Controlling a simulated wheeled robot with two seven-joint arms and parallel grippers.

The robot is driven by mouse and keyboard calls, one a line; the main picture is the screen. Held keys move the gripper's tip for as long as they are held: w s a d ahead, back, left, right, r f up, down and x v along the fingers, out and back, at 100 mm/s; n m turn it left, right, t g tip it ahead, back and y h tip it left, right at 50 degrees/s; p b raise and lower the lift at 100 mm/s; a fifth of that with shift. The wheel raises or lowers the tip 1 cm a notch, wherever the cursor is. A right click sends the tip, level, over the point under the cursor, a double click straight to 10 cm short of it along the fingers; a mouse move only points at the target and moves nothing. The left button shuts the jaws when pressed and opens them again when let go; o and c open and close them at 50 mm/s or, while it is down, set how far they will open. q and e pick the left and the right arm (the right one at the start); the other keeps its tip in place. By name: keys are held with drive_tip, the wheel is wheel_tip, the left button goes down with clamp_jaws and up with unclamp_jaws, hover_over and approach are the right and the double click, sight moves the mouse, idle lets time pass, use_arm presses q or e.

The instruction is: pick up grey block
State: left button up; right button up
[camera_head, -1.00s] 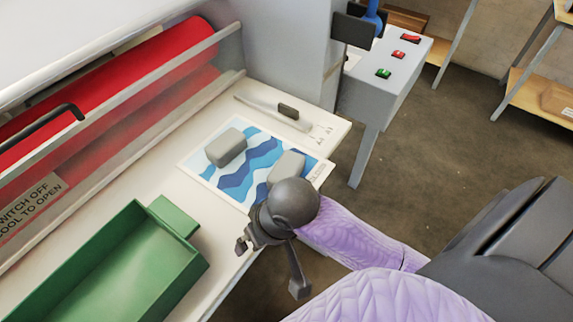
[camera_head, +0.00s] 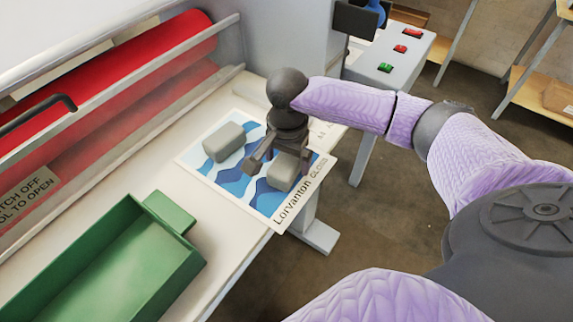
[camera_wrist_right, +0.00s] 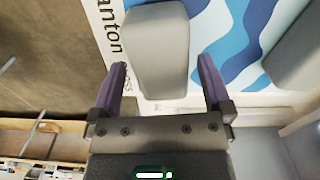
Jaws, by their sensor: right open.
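Two grey blocks lie on a blue and white wave-patterned sheet (camera_head: 232,184) on the laminator's table. One grey block (camera_head: 223,142) lies toward the left of the sheet. The other grey block (camera_head: 284,171) lies near the sheet's lettered edge, partly behind my right gripper (camera_head: 275,168). In the right wrist view this nearer block (camera_wrist_right: 158,48) sits between and just ahead of the open fingers of my right gripper (camera_wrist_right: 160,85), with gaps on both sides. The left block (camera_wrist_right: 298,50) shows at the right edge there. My left gripper is not in view.
A green tray (camera_head: 190,262) stands on the table at lower left. The laminator's red roller (camera_head: 130,72) and metal bars run behind. A grey control box (camera_head: 388,65) with red and green buttons stands at the right. Table shows bare between tray and sheet.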

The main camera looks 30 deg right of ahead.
drive_tip(key=shift+f, duration=0.9)
drive_tip(key=shift+r, duration=0.1)
clamp_jaws()
